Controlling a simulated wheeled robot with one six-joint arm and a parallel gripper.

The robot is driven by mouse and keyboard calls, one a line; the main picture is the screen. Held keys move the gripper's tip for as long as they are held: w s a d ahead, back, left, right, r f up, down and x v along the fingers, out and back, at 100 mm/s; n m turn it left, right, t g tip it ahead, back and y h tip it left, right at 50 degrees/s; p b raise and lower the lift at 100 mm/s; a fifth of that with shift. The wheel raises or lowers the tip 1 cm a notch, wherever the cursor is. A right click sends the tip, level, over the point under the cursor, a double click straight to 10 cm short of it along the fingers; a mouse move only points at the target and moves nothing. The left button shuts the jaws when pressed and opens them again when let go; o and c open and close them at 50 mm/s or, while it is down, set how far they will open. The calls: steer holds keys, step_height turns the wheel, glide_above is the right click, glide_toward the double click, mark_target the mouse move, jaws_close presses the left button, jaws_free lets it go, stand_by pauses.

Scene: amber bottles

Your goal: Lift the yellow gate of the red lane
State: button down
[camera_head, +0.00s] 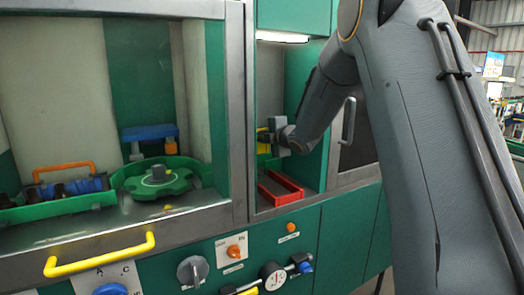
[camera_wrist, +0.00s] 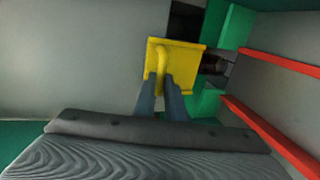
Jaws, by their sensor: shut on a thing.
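The yellow gate (camera_wrist: 187,62) is a flat plate with an upright bar handle, seen close up in the wrist view. My gripper (camera_wrist: 164,80) has its two fingertips at the handle of the gate and is shut on it. In the head view the gate (camera_head: 262,148) is a small yellow patch, mostly hidden behind my gripper (camera_head: 270,138). The red lane (camera_head: 281,188) lies on the floor of the right bay. Its two red rails (camera_wrist: 262,125) run along the right of the wrist view. Dark openings show behind and beside the gate.
A grey post (camera_head: 237,110) stands left of the bay. Green blocks (camera_wrist: 233,27) flank the gate on its right. The left bay holds a green rotary disc (camera_head: 157,178) and a blue part with an orange handle (camera_head: 72,187). A yellow bar handle (camera_head: 100,256) sticks out in front.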

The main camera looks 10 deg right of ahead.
step_height(320, 180, up, 7)
steer(key=p, duration=0.2)
steer(key=shift+r+p, duration=0.2)
steer(key=shift+p, duration=0.1)
steer(key=shift+r, duration=0.1)
steer(key=c, duration=1.9)
jaws_free()
steer(key=shift+c, duration=0.2)
steer(key=shift+o, duration=0.6)
steer(key=b+v, duration=0.2)
steer(key=v, duration=0.5)
steer(key=shift+s, duration=0.35)
steer(key=shift+d, duration=0.15)
